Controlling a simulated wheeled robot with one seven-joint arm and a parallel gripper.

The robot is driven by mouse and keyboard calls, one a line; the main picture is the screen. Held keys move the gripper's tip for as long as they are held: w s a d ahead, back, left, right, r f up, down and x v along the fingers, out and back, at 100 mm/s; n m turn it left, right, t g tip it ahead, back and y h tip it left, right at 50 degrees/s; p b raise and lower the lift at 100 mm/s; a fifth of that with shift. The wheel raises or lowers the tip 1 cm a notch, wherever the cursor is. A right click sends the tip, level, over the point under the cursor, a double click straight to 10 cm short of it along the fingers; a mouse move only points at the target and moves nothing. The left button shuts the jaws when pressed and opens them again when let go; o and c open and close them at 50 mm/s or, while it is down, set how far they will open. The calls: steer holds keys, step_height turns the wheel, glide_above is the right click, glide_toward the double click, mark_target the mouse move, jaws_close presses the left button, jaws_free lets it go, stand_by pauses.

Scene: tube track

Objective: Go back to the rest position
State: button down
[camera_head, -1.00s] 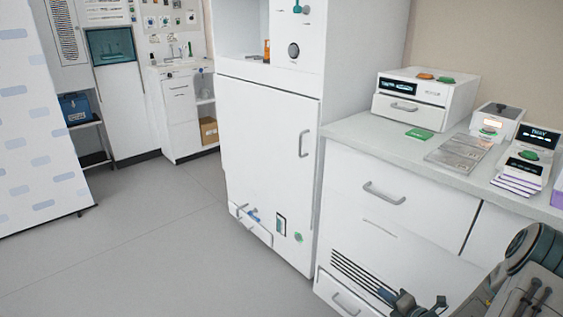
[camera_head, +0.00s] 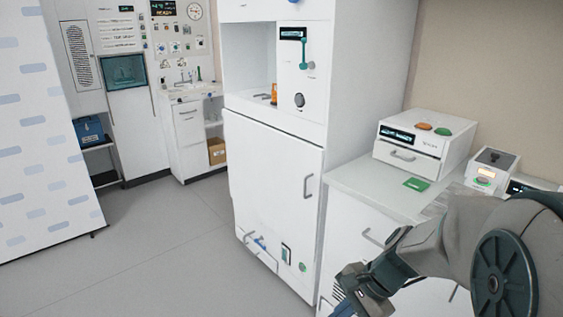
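My arm reaches in from the right edge of the head view and covers much of the counter. My gripper (camera_head: 352,300) is at the bottom of the picture, pointing down and left, in front of the white drawers under the counter. Its fingers are small, dark and partly cut off by the lower edge, so I cannot tell whether they are open or shut. No held object can be made out.
A tall white cabinet (camera_head: 270,175) with an open niche stands left of the counter (camera_head: 362,186). A white device with orange and green buttons (camera_head: 424,145) and a green card (camera_head: 416,184) are on the counter. A patterned partition (camera_head: 45,150) stands at left. Grey floor (camera_head: 165,250) between is clear.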

steer(key=s+d+r+n+t+h+p, duration=0.1)
steer(key=s+r+n+h+p, duration=0.1)
steer(key=r+n, duration=0.3)
steer(key=s+d+r+n+t+h+p, duration=0.1)
steer(key=s+r+n+h+p, duration=0.2)
steer(key=r+n, duration=0.3)
step_height(320, 180, up, 3)
steer(key=shift+s+d+f+h+p, duration=0.15)
steer(key=shift+s+d+h+p, duration=0.2)
steer(key=shift+s+p, duration=0.35)
